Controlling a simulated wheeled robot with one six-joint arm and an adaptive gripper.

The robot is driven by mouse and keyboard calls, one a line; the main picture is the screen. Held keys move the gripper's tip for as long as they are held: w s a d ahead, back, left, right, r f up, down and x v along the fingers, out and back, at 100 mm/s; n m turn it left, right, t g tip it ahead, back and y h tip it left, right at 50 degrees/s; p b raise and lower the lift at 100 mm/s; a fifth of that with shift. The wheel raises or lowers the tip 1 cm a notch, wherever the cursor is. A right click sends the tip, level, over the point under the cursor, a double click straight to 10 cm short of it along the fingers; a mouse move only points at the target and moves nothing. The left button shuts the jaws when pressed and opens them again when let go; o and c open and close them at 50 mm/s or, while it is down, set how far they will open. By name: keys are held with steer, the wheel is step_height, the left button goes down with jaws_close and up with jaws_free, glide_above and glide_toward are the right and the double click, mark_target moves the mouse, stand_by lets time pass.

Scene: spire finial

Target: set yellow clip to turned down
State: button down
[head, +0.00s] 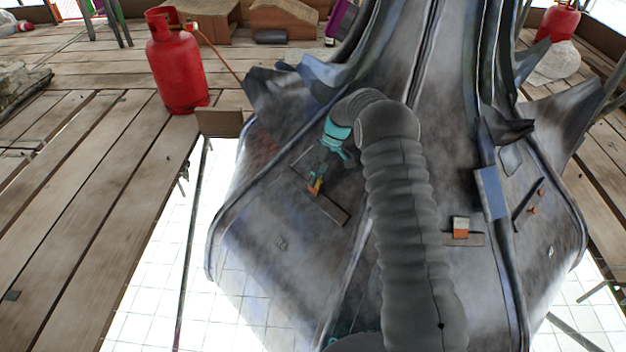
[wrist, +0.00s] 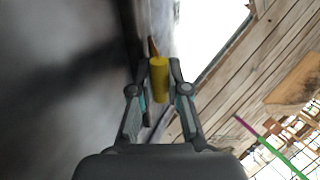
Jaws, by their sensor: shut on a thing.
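The yellow clip (head: 317,184) is on the left face of the grey metal spire base (head: 290,235), beside a dark slot-like strip. In the wrist view the yellow clip (wrist: 159,80) stands between my fingertips, with an orange-brown piece (wrist: 152,47) just beyond it. My gripper (head: 322,172) reaches the clip from above in the head view. In the wrist view my gripper (wrist: 159,84) has its two fingers closed against both sides of the clip. The clip's attachment to the metal is partly hidden.
An orange and white block (head: 460,227) sits on a small ledge on the right face. A red gas cylinder (head: 176,62) stands on the wooden planks (head: 80,190) at the left. White open gaps show between the planks and the spire.

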steer(key=shift+w+d+g+y, duration=0.15)
steer(key=shift+d+g+y, duration=0.05)
steer(key=shift+g+y, duration=0.2)
steer(key=c, duration=1.1)
jaws_free()
steer(key=shift+c, duration=0.2)
steer(key=v, duration=1.1)
steer(key=shift+w+d+r, duration=0.1)
steer(key=shift+d+r, duration=0.05)
steer(key=shift+r, duration=0.2)
steer(key=shift+o, duration=0.3)
